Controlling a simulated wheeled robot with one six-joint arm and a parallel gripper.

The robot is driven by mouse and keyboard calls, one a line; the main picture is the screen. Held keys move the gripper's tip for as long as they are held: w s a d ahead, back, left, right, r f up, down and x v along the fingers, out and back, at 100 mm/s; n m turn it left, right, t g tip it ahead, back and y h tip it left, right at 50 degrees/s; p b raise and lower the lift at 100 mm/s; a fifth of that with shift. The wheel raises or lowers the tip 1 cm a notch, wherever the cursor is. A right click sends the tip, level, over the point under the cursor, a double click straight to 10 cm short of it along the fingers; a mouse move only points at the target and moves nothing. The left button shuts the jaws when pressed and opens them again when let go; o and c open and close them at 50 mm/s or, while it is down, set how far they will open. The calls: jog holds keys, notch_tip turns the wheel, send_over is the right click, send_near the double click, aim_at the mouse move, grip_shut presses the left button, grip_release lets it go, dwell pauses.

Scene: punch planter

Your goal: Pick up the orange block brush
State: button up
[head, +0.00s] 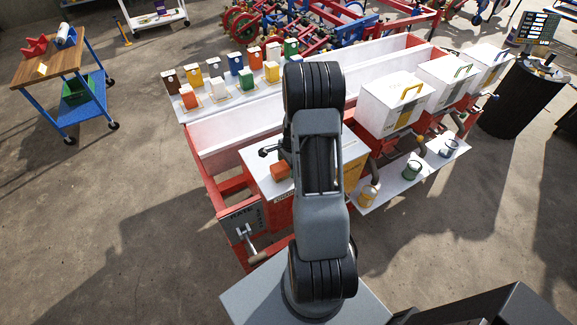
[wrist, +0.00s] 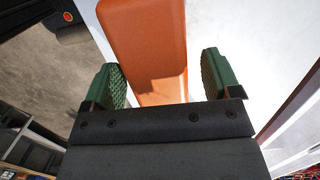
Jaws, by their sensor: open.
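The orange block brush (head: 280,169) lies on the white lid of the near hopper box (head: 257,157) in the head view. In the wrist view the orange block (wrist: 148,45) is large and close, reaching down between the two green finger pads of my gripper (wrist: 168,78). The jaws are open, with a visible gap between the block and the right pad and a smaller one at the left pad. In the head view my arm hides part of the lid, and the fingertips are hard to make out. The brush's bristles cannot be made out.
Several coloured cartons (head: 246,80) stand on the planter behind. A blue-framed cart (head: 74,90) is at far left. The floor at left is mostly clear.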

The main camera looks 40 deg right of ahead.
jog(key=shift+a+f, duration=0.1)
jog(key=shift+f, duration=0.6)
jog(key=c, duration=1.1)
